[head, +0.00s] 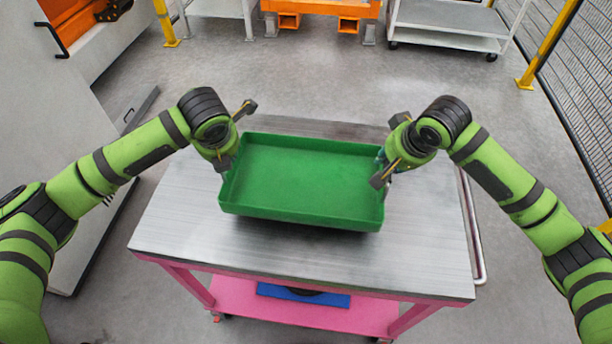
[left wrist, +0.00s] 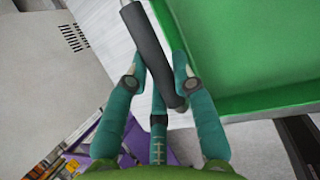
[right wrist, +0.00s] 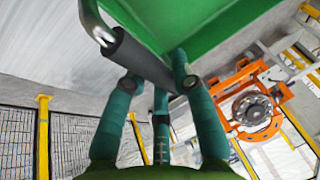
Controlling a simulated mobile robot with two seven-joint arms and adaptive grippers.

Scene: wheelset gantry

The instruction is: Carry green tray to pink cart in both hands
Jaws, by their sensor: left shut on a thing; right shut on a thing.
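The green tray (head: 305,180) is empty and lies level over the metal top of the pink cart (head: 165,225) in the head view. A shadow shows under its front edge; I cannot tell whether it touches the top. My left gripper (head: 226,160) is at the tray's left end, and in the left wrist view its fingers (left wrist: 155,85) are shut on a dark handle bar (left wrist: 150,50). My right gripper (head: 384,165) is at the right end, and in the right wrist view its fingers (right wrist: 158,80) are shut on the other dark handle (right wrist: 135,55).
A blue item (head: 303,294) lies on the cart's pink lower shelf (head: 250,300). A metal rail (head: 472,230) runs along the cart's right side. A grey cabinet (head: 60,150) stands at left. A white cart (head: 450,25) and an orange frame (head: 320,8) stand behind, past clear floor.

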